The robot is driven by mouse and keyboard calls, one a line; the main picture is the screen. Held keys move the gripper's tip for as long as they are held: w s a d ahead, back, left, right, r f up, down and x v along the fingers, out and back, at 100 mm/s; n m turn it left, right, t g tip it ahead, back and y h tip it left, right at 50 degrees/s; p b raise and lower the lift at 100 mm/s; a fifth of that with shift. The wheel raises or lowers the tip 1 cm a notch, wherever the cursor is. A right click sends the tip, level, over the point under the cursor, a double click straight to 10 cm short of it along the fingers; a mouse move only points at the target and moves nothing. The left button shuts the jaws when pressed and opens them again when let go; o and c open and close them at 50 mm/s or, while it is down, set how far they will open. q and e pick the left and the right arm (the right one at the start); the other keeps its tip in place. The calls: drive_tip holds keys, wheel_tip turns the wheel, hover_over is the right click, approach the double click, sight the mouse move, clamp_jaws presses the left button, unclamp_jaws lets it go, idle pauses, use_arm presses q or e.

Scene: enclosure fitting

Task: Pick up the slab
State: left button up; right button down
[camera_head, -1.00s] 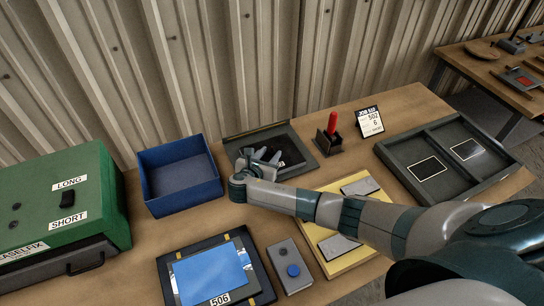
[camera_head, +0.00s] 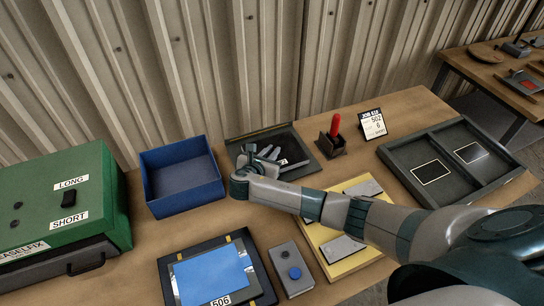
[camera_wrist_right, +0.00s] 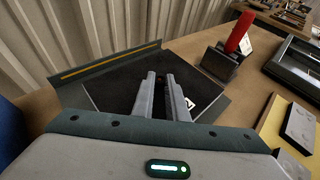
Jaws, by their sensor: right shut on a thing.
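My right gripper (camera_head: 268,152) is over a dark, shallow tray (camera_head: 313,151) at the back of the bench. In the right wrist view its two fingers (camera_wrist_right: 167,84) are close together, pointing down into the tray (camera_wrist_right: 215,96). They are shut on a thin dark piece, which I take to be the slab; the fingers hide most of it. A black flat area with a small white label shows beside the fingers. I cannot tell whether the held piece is clear of the tray. My left gripper is out of view.
A blue open bin (camera_head: 182,176) stands left of the tray, beside a green machine (camera_head: 70,200). A red-handled tool in a holder (camera_head: 333,138) stands close right of the tray. A yellow board (camera_head: 343,266) lies under my right forearm. A two-bay grey tray (camera_head: 402,176) is at right.

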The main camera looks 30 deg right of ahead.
wheel_tip(320, 180, up, 8)
drive_tip(key=b, duration=0.2)
drive_tip(key=shift+f, duration=0.15)
idle(0.4)
wheel_tip(320, 180, up, 7)
drive_tip(key=p, duration=0.2)
drive_tip(key=shift+p, duration=0.4)
idle(0.5)
drive_tip(key=shift+a+f, duration=0.1)
idle(0.4)
